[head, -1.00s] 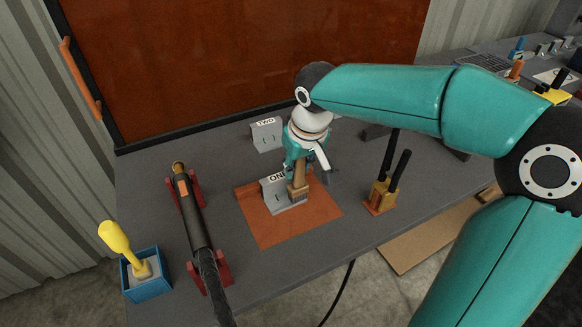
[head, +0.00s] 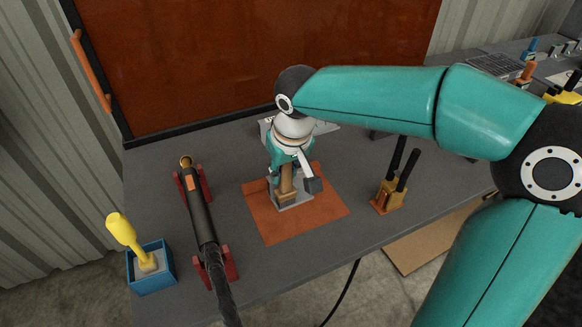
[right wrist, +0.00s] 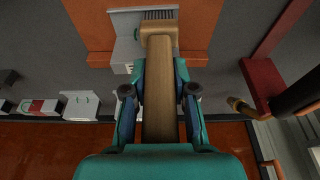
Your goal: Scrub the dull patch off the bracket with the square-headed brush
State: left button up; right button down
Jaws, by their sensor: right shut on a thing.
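My right gripper (head: 288,168) is shut on the wooden handle of the brush (head: 287,183), which points down at the bracket. The right wrist view shows the brush (right wrist: 158,85) between the fingers, its square head and bristles at the far end over the bracket. The light grey bracket (head: 298,205) stands on the orange mat (head: 325,212); it also shows in the right wrist view (right wrist: 126,52). The brush and gripper cover much of it. The dull patch cannot be made out, and I cannot tell whether the bristles touch. My left gripper is out of view.
A second bracket (head: 265,124) stands behind, mostly hidden by my arm. A dark tube (head: 203,222) lies on red cradles to the left. A blue box (head: 151,281) holds a yellow-handled tool (head: 122,229).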

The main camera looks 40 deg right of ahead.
jog(key=shift+a, duration=0.45)
notch_tip(320, 180, up, 8)
jog(key=p, duration=0.6)
jog(key=shift+p, duration=0.3)
